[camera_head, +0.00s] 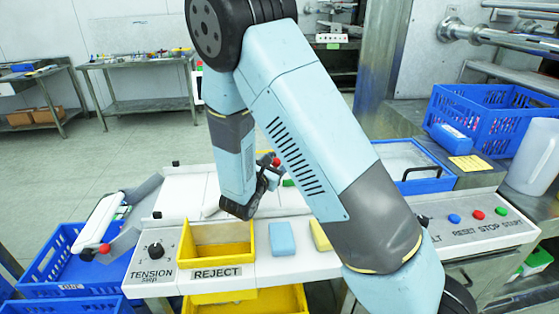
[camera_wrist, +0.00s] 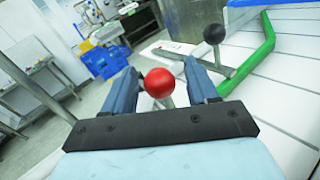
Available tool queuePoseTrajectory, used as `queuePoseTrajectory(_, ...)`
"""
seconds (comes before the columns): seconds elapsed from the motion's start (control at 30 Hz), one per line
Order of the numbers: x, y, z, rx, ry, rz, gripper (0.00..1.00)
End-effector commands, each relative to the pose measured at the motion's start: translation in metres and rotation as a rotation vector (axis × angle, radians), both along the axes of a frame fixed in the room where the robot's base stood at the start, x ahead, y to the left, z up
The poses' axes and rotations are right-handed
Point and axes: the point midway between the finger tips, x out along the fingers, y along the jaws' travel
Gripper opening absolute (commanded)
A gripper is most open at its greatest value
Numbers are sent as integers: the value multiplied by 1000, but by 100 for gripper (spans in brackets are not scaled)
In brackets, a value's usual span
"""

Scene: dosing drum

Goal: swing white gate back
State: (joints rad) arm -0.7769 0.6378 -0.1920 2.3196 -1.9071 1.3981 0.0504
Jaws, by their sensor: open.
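My gripper (camera_wrist: 162,82) is open, with its blue fingers on either side of a red ball knob (camera_wrist: 158,83). The knob stands on a short grey stem; I cannot tell whether the fingers touch it. In the head view my gripper (camera_head: 270,178) is low over the white machine top, partly hidden by my arm, and a red knob (camera_head: 276,161) shows beside it. The white gate cannot be told apart clearly from the white slats (camera_wrist: 275,105). A black ball knob (camera_wrist: 214,33) on a grey bar and a green bar (camera_wrist: 250,58) lie beyond.
A yellow REJECT bin (camera_head: 216,242), a blue block (camera_head: 282,239) and a yellow block (camera_head: 320,236) sit at the machine's front. A white panel (camera_head: 98,218) with another red knob is at left. Blue crates (camera_head: 475,118) stand at right. The floor at left is open.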

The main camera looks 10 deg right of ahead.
Motion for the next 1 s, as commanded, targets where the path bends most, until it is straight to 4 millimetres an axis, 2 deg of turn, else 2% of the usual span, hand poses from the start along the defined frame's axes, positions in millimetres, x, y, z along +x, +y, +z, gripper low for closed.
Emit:
queuePoseTrajectory(0.2,15,-10,0,0,0,0,58)
queuePoseTrajectory(0.53,17,-11,0,0,0,1,58)
queuePoseTrajectory(1.0,16,-10,0,0,0,1,14)
